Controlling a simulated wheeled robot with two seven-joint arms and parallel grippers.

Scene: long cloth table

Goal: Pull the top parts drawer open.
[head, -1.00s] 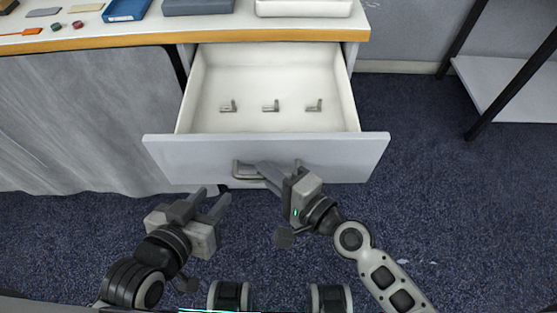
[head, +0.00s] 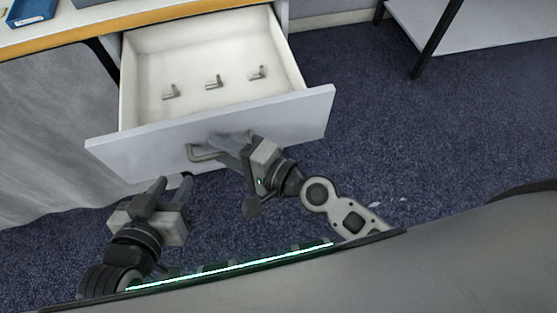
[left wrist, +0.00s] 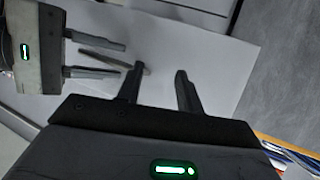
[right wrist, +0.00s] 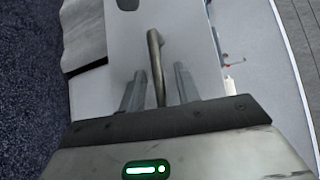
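The top parts drawer (head: 110,155) is pulled well out from under the table, and its pale inside shows. Its grey bar handle (head: 203,153) is on the front panel. My right gripper (head: 222,143) is at the handle. In the right wrist view, the handle (right wrist: 157,60) stands between its two parted fingers, with a gap on each side. My left gripper (head: 171,182) is open and empty, in front of the drawer's lower left. The left wrist view shows its parted fingers (left wrist: 158,75) with nothing between them, and my right gripper at the left.
Several small metal brackets (head: 213,82) lie in the drawer. The table edge (head: 150,20) is above it, with a blue tray (head: 32,10) on top. A grey cloth (head: 50,140) hangs at the left. A black-legged shelf (head: 470,25) stands at the right; carpet lies between.

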